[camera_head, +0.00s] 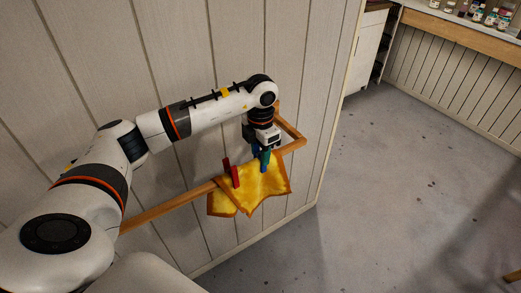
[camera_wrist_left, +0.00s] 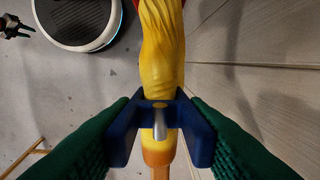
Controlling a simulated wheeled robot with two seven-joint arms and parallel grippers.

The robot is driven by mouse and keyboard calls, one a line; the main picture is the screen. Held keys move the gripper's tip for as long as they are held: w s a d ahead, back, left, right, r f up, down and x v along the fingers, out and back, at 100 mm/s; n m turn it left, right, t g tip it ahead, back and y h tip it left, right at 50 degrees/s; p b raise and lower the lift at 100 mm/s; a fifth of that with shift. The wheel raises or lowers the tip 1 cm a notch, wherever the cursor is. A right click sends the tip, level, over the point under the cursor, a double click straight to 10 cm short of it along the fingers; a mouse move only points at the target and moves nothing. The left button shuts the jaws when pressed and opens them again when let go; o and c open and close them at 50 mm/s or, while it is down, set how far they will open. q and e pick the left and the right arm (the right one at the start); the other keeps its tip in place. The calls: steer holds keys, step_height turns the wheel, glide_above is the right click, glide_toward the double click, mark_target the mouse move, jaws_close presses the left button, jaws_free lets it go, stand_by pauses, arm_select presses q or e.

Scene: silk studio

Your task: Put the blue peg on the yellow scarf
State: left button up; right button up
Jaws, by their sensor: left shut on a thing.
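The yellow scarf (camera_head: 262,187) with orange edges hangs folded over a wooden rail. It also shows in the left wrist view (camera_wrist_left: 157,45), draped along the rail. My left gripper (camera_head: 264,152) is at the scarf's right part, at the rail. Its green fingers are shut on the blue peg (camera_wrist_left: 122,132). In the wrist view the peg's two blue sides lie left and right of the scarf-covered rail, with a metal spring between them. Whether the peg pinches the cloth I cannot tell. My right gripper (camera_wrist_left: 18,27) shows small at the wrist view's top left; its opening is unclear.
A red peg (camera_head: 235,177) stands on the scarf at the rail, left of my gripper. The wooden rail (camera_head: 170,206) runs along a panelled wall (camera_head: 60,100) and bends at its right end. The grey floor (camera_head: 390,190) to the right is clear.

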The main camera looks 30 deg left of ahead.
arm_select(q)
steer(key=shift+f, duration=0.35)
stand_by(0.7)
steer(key=o, duration=1)
steer(key=shift+o, duration=0.2)
step_height(320, 180, up, 12)
steer(key=b, duration=0.1)
